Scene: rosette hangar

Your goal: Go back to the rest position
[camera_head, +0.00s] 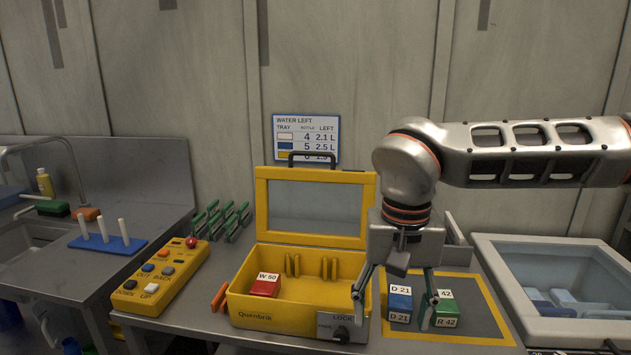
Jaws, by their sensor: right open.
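My right arm comes in from the right, and its right gripper (393,306) points down over the front of the bench. Its two fingers are spread wide and nothing is held between them. One finger shows in front of the yellow case's right side, the other in front of the green block (446,312) marked 42. My left gripper is out of view.
An open yellow case (262,314) holds a red block (265,285) marked W 50. Left are a yellow button box (160,278), green clips (217,221) and a blue peg stand (108,244). A grey bin (520,290) stands right. A sign (306,136) hangs behind.

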